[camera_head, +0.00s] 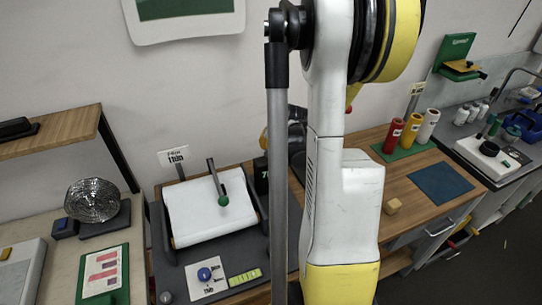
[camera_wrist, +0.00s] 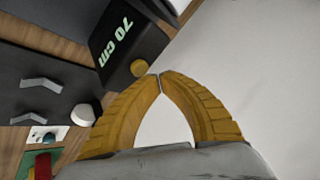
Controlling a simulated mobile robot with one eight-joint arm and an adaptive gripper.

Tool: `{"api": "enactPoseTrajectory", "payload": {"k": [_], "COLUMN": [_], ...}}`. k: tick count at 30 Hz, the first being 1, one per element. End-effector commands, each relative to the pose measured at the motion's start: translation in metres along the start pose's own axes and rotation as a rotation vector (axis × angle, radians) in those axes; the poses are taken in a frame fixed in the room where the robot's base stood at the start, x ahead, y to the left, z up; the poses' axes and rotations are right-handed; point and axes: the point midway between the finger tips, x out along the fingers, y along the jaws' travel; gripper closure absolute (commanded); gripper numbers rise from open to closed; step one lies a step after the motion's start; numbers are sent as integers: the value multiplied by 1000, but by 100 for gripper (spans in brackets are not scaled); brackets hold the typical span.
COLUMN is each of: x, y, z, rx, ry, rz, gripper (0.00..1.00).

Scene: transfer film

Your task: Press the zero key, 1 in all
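The zero key appears to be the round yellow button (camera_wrist: 138,68) on the black display box (camera_wrist: 125,38), which reads "70 cm" in the wrist view. In the head view the display box (camera_head: 261,172) is mostly hidden behind my arm, and the key cannot be made out. My gripper (camera_wrist: 160,75) has its yellow fingertips together with nothing between them. The tips appear just right of the key in the wrist view. I cannot tell their height above it or whether they touch.

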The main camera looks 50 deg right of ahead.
Motion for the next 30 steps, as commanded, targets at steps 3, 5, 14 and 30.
{"api": "enactPoseTrajectory", "payload": {"k": [3,5,14,30], "x": [0,1,8,8], "y": [0,0,4,4], "z": [0,0,4,4], "rx": [0,0,0,0], "ry": [0,0,0,0], "rz": [0,0,0,0], "gripper": [100,100,100,100]}}
